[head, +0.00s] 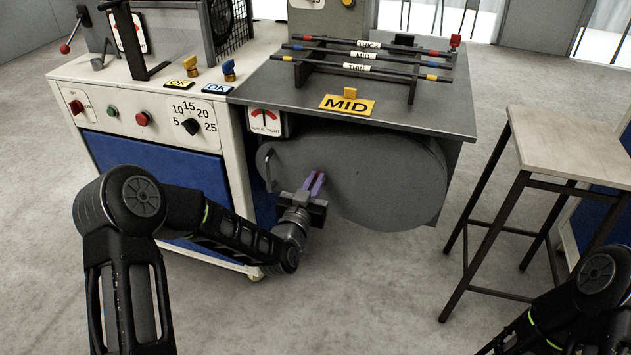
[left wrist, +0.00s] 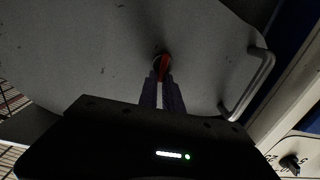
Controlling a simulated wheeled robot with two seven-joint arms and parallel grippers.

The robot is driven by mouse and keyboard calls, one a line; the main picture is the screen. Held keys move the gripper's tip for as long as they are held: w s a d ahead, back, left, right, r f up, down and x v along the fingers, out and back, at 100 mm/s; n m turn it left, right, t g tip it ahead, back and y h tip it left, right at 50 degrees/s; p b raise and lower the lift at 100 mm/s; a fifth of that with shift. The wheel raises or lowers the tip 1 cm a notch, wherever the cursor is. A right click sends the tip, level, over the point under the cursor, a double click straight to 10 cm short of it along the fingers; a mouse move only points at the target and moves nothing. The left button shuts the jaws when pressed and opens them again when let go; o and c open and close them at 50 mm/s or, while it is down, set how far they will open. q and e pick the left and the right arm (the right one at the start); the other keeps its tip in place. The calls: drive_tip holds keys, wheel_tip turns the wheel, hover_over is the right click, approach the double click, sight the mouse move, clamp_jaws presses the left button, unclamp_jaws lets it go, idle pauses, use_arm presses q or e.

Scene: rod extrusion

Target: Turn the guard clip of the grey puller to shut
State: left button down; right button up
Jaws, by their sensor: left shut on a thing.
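The grey puller's rounded guard (head: 400,180) hangs under the dark bench top, with a bar handle (head: 268,166) at its left end. The guard also fills much of the left wrist view (left wrist: 90,50), with the handle (left wrist: 252,85) at the right. My left gripper (head: 317,180) reaches the guard's face from below. Its purple fingers are shut on a small red clip (left wrist: 165,65), seen between the fingertips in the left wrist view. The fingers hide part of the clip, so its exact turn is hard to tell. My right gripper is out of view.
Left of the guard stands a white and blue control cabinet (head: 150,130) with a dial (head: 191,126). Rods lie on a rack above the bench, behind a yellow MID sign (head: 347,105). A stool-like table (head: 580,140) stands at the right. The floor in front is clear.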

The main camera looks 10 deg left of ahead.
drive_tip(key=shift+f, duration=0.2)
use_arm(q)
drive_tip(key=shift+a+f+n+b, duration=0.1)
drive_tip(key=shift+a+n+b, duration=0.05)
drive_tip(key=shift+n+b, duration=0.6)
drive_tip(key=shift+a+f+n+b, duration=0.1)
drive_tip(key=shift+a+n+b, duration=0.05)
drive_tip(key=shift+n+b, duration=0.6)
drive_tip(key=shift+a+f+n+b, duration=0.25)
drive_tip(key=shift+n+b, duration=1.25)
drive_tip(key=shift+n, duration=1)
drive_tip(key=shift+a+f+n+b, duration=0.25)
drive_tip(key=shift+n+b, duration=1.3)
drive_tip(key=shift+n, duration=0.95)
drive_tip(key=shift+a+f+n+b, duration=0.25)
drive_tip(key=shift+n+b, duration=1.25)
drive_tip(key=shift+n, duration=1)
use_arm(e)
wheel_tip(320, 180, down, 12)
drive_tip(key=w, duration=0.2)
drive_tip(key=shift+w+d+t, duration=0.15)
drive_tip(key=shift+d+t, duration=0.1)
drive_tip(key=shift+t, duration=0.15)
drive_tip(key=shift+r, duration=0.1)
use_arm(q)
drive_tip(key=c, duration=1.5)
unclamp_jaws()
drive_tip(key=shift+w+d, duration=0.1)
